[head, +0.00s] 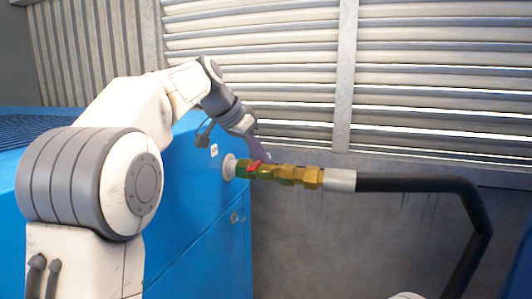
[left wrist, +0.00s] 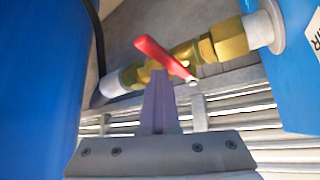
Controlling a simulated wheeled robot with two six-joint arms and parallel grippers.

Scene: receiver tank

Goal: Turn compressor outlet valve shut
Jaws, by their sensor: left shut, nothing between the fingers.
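The compressor outlet valve (head: 284,173) is a brass fitting between the blue compressor's side and a black hose. Its red lever (head: 254,166) shows small in the head view. In the left wrist view the lever (left wrist: 164,59) lies slantwise across the brass valve body (left wrist: 187,52). My left gripper (head: 262,157) is shut and empty, its fingers pointing at the valve. In the left wrist view its fingertips (left wrist: 160,74) overlap the lever's lower edge near its middle. I cannot tell whether they touch it. My right gripper is out of view.
The blue compressor cabinet (head: 190,225) stands left of the valve. The black hose (head: 415,184) runs right from a silver collar (head: 339,180), then bends down. A louvred wall (head: 430,90) stands behind. A white label (left wrist: 314,38) is beside the outlet.

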